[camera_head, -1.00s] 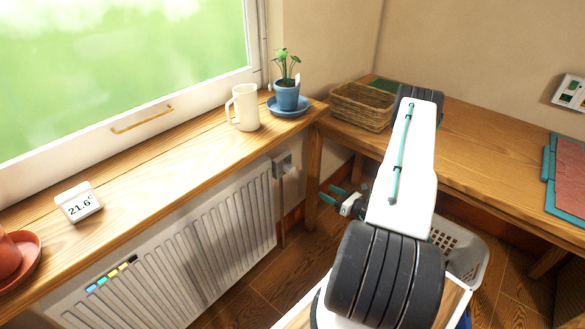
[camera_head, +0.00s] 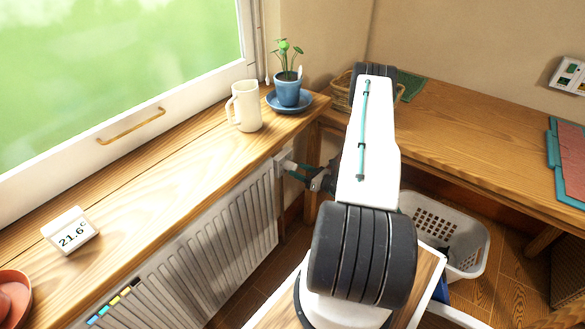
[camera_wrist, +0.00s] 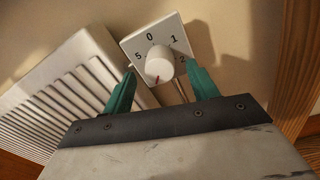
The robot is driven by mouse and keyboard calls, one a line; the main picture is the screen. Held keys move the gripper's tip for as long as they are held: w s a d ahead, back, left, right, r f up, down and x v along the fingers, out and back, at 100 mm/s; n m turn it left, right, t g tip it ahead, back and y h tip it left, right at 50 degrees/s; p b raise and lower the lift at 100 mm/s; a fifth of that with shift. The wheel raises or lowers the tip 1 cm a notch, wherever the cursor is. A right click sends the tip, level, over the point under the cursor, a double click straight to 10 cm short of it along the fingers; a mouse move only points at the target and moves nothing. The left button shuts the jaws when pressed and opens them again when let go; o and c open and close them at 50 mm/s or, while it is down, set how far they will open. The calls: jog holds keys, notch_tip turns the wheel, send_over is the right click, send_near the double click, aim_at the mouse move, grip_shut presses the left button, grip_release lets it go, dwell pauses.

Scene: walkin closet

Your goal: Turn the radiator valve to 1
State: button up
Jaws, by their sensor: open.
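The radiator valve shows in the wrist view as a white square plate (camera_wrist: 134,45) with a round white knob (camera_wrist: 160,60). The figures 0, 1, 2 and 5 are readable on the plate; the knob and fingers hide its lower part. A red mark on the knob points down, away from the 1 at upper right. My gripper (camera_wrist: 160,70) is open, its teal fingers either side of the knob, with visible gaps in this view. In the head view the gripper (camera_head: 294,170) is at the valve plate (camera_head: 281,158), beside the radiator's far end (camera_head: 235,215).
A pipe runs under the valve.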

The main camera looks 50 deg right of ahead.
aim_at(295, 168)
jog(key=shift+w+a, duration=0.1)
jog(key=shift+w, duration=1.4)
jog(key=c, duration=1)
